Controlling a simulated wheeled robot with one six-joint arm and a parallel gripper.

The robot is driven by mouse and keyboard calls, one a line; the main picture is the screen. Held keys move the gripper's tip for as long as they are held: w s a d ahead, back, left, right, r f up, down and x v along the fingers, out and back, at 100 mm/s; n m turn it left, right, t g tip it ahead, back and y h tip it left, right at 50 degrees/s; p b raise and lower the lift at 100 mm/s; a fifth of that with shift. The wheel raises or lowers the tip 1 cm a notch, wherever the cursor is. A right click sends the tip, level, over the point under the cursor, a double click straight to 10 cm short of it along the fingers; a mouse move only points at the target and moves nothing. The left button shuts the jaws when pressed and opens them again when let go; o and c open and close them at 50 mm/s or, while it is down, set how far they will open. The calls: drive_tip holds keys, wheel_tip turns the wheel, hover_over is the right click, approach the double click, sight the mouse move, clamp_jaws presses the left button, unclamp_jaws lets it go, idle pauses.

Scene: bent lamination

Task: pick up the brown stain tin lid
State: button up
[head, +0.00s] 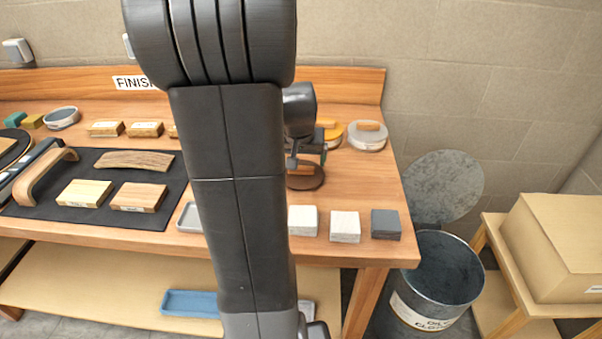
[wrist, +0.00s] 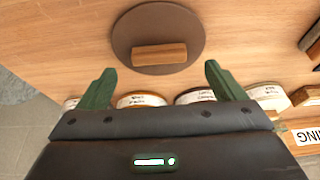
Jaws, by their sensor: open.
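The brown lid is a flat dark-brown disc (wrist: 188,58) with a light wooden bar handle (wrist: 158,54) across it, lying on the wooden bench. In the head view the brown lid (head: 307,183) shows only in part, behind my arm and under my gripper. My gripper (wrist: 159,70) has its two green fingers spread apart, with nothing between them. In the wrist view the fingertips sit just below the handle, one to each side of it. In the head view my gripper (head: 307,157) is above the lid, partly hidden by my arm; I cannot tell the exact gap.
Several labelled tins stand beside the lid, one (wrist: 143,100) behind my fingers. A pale-lidded tin (head: 367,139) is at the back right. Small blocks, including a dark one (head: 385,224), line the front edge. A metal bin (head: 437,275) stands right of the bench.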

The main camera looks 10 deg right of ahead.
sight(301, 167)
drive_tip(key=shift+x, duration=1.9)
drive_tip(key=shift+c, duration=0.4)
drive_tip(key=c, duration=1)
drive_tip(key=shift+r, duration=0.15)
